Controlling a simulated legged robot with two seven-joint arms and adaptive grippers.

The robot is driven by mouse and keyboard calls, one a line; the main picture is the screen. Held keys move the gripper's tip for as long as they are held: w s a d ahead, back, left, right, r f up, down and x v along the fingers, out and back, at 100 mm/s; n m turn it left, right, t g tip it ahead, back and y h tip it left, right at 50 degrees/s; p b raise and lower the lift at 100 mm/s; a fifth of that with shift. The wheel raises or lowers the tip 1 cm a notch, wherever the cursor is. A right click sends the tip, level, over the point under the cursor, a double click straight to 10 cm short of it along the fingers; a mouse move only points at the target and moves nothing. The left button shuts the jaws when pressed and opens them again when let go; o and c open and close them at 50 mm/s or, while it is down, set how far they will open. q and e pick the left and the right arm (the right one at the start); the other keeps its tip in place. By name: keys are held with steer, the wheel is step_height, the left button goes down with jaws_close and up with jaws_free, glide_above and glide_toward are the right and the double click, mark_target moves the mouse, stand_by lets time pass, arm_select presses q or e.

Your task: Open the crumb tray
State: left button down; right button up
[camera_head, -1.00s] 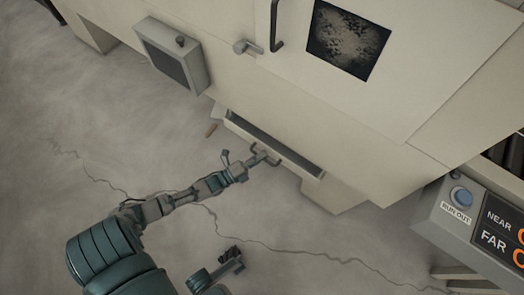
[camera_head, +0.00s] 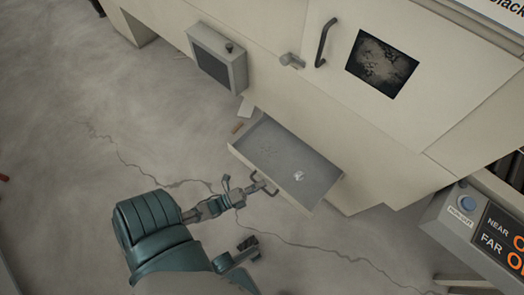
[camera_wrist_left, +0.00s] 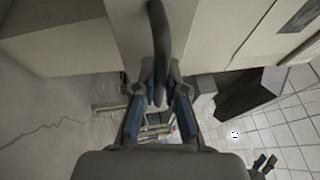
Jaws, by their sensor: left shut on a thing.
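The crumb tray (camera_head: 275,150) is a shallow grey drawer low on the cream machine, and it stands pulled well out. A small white thing (camera_head: 299,176) lies inside it. Its dark handle (camera_head: 265,184) is on the front wall, and a dark bar (camera_wrist_left: 158,40) shows close up in the left wrist view. My left gripper (camera_head: 256,185) is shut on the handle, and its two blue-grey fingers (camera_wrist_left: 160,95) flank the bar. What seems to be my right gripper (camera_head: 247,243) shows small and dark below; its jaws are unclear.
The machine (camera_head: 300,90) rises behind the tray, with a door handle (camera_head: 326,42) and a dark window. A grey box (camera_head: 217,57) juts out at upper left. A control panel (camera_head: 480,225) stands at right. The cracked floor (camera_head: 90,180) at left is open.

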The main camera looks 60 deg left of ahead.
arm_select(q)
steer(key=shift+s+f, duration=0.15)
steer(key=shift+f, duration=0.1)
steer(key=c, duration=1.4)
jaws_free()
steer(key=shift+o, duration=1)
steer(key=shift+a, duration=0.1)
steer(key=v, duration=1.2)
